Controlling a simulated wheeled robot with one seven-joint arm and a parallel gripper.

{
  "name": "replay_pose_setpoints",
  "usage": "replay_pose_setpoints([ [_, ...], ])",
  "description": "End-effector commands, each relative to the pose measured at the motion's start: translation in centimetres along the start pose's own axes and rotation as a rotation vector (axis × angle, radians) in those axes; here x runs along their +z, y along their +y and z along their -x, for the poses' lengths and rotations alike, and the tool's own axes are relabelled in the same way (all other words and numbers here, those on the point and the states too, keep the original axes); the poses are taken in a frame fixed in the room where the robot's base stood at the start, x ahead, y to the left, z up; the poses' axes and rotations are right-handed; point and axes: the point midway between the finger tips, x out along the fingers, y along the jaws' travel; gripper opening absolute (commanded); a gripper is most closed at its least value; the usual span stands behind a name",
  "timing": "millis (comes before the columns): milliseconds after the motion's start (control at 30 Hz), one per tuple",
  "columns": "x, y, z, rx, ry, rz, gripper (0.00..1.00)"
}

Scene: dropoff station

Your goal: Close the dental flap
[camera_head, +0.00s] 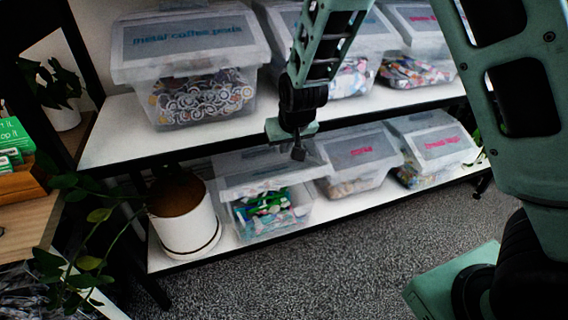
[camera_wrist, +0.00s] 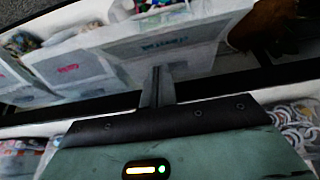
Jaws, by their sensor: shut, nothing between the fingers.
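The dental bin (camera_head: 290,218) is a clear plastic bin on the lower shelf at the left, holding green, blue and white items. Its translucent flap (camera_head: 245,178) is up, and the contents show through the open front. In the wrist view the flap (camera_wrist: 205,45) fills the upper middle, with a grey label and teal writing. My gripper (camera_head: 298,153) is shut and empty, pointing down at the right part of the raised flap. In the wrist view the fingertips (camera_wrist: 157,72) overlap the label's lower edge. I cannot tell whether they touch it.
Two bins with pink labels, a middle one (camera_head: 352,160) and a right one (camera_head: 432,150), stand to the right with lids down. A white pot (camera_head: 185,228) stands close at the left. The upper shelf (camera_head: 115,140) with large bins overhangs.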

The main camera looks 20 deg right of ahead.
Motion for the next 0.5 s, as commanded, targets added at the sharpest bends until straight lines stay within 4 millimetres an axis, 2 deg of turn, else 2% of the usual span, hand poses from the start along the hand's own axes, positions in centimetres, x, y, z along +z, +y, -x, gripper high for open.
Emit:
replay_pose_setpoints([
  [167, 0.2, 0.1, -2.5, 0.001, -0.004, -0.001, 0.00],
  [500, 0.2, 0.0, -9.4, 0.000, -0.003, -0.001, 0.00],
])
